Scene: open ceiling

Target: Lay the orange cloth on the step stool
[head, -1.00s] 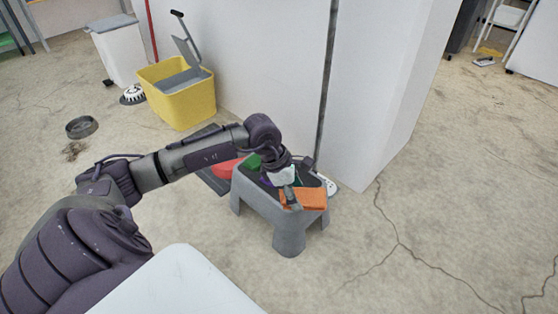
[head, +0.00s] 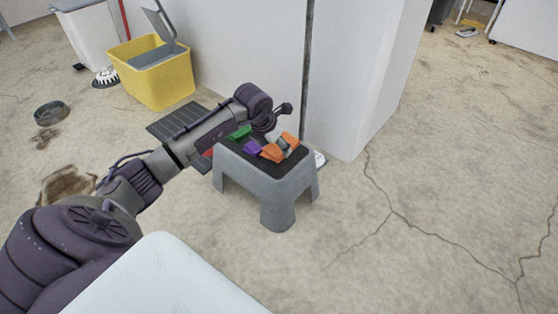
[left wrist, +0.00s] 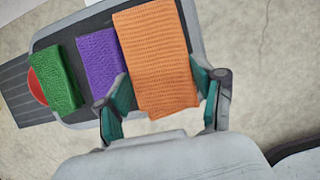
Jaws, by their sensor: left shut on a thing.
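The grey step stool (head: 270,182) with a dark top stands on the floor near the pillar. My left gripper (head: 282,146) is at the right part of its top, shut on the orange cloth (head: 271,154), which shows on both sides of the fingers. In the left wrist view the orange cloth (left wrist: 155,60) lies between the two fingertips (left wrist: 163,98), over the stool's top (left wrist: 75,30). I cannot tell whether it rests fully on the top. A purple cloth (left wrist: 99,62) and a green cloth (left wrist: 54,80) lie beside it on the stool. My right gripper is not in view.
A red object (left wrist: 36,88), partly hidden, is beside the stool near a dark ribbed mat (head: 178,121). A yellow bucket (head: 160,82) stands behind, and a dark bowl (head: 51,113) is at the left.

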